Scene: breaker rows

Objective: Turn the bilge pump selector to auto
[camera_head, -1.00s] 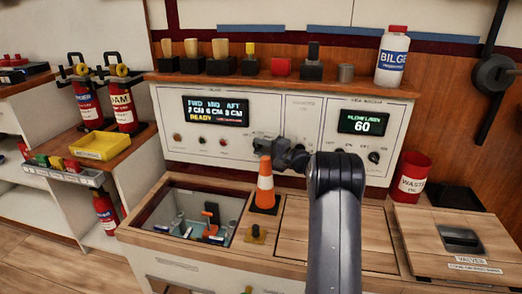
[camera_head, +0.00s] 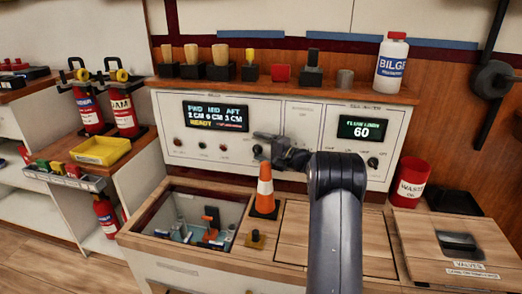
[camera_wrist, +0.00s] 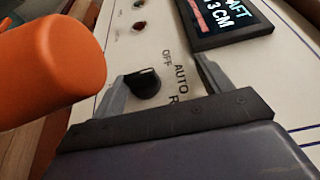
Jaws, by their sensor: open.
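The bilge pump selector is a black round knob (camera_wrist: 143,83) on the white panel, with OFF and AUTO labels beside it and a third label partly cut off. A pale mark on its rim seems to face the OFF side. It also shows as a small dark knob in the head view (camera_head: 257,149). My gripper (camera_wrist: 160,70) is open at the panel, with one finger on each side of the knob. The left finger is close to the knob and the right finger is farther away. I cannot tell whether either touches it. In the head view, my gripper (camera_head: 262,142) is beside the knob.
An orange cone (camera_head: 265,188) stands on the counter just below my gripper and looms large at left in the wrist view (camera_wrist: 50,68). A lit display (camera_head: 215,116) is above the knob. An open bin (camera_head: 190,215) lies at the counter's left.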

